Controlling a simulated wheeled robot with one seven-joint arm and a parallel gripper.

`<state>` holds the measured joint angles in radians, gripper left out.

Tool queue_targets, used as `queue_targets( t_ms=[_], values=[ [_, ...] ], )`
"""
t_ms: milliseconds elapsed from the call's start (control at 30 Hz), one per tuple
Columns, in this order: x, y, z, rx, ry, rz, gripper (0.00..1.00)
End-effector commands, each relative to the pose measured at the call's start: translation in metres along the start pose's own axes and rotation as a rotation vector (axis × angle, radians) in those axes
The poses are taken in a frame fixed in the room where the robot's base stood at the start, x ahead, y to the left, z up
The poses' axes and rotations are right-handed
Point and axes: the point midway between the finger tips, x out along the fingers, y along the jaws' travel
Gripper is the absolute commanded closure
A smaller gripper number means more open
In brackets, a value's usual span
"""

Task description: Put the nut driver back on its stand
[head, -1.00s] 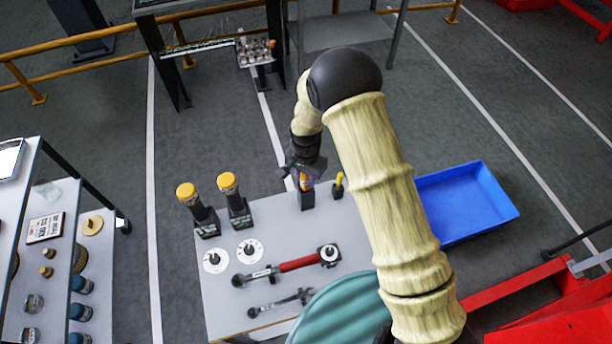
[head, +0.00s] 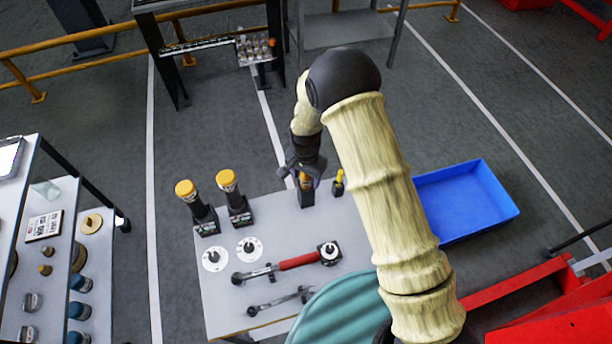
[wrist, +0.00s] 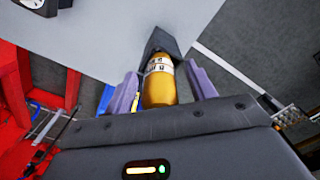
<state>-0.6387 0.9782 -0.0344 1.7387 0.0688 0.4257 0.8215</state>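The nut driver, with a yellow-orange handle and a pale printed band (wrist: 160,88), stands in its black stand (head: 307,199) at the table's far edge. In the head view its handle (head: 305,181) shows just under my gripper (head: 304,170). In the wrist view my gripper (wrist: 161,75) has its two lavender fingers on either side of the handle. A gap shows between handle and fingers, clearest on the right. The handle's lower end meets the dark stand (wrist: 163,42); the shaft is hidden.
A smaller yellow-handled tool (head: 339,181) stands close on the right. Two yellow-capped black tools (head: 187,191) (head: 228,182) stand at the left. A red-handled wrench (head: 295,262) lies in front. A blue bin (head: 465,202) is on the right.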

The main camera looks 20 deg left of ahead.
Motion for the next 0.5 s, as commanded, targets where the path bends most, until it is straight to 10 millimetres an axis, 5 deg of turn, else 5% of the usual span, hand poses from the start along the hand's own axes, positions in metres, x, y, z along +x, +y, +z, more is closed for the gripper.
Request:
queue_targets(
  t_ms=[500],
  values=[
    [-0.019,-0.001,-0.001,0.0,0.002,-0.002,0.45]
  ],
)
